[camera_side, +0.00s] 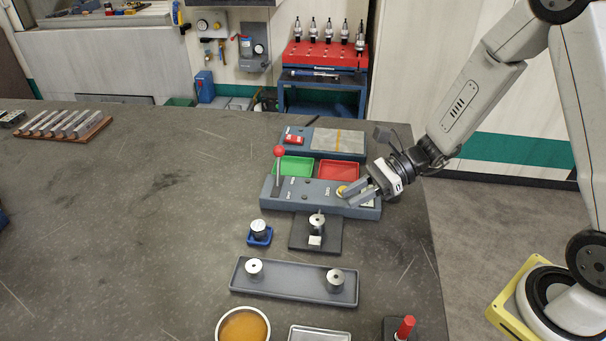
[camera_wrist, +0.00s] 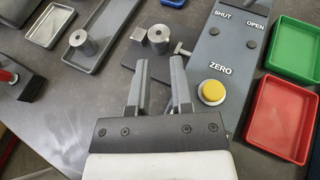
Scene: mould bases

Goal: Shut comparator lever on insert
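The comparator (camera_side: 328,207) is a long grey-blue block with a lever at its left end in the side view. The lever (camera_side: 278,172) has a red ball knob and stands roughly upright; it is not visible in the wrist view. The wrist view shows SHUT and OPEN labels and a yellow ZERO button (camera_wrist: 212,92). A metal insert (camera_side: 317,221) sits on the dark plate in front of the comparator; it also shows in the wrist view (camera_wrist: 160,36). My gripper (camera_side: 350,197) is open and empty beside the yellow button, away from the lever.
A grey tray (camera_side: 292,292) holds two metal cylinders. A blue holder (camera_side: 260,237) carries another part. Green (camera_side: 297,166) and red (camera_side: 339,169) trays lie behind the comparator. The left of the table is mostly clear.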

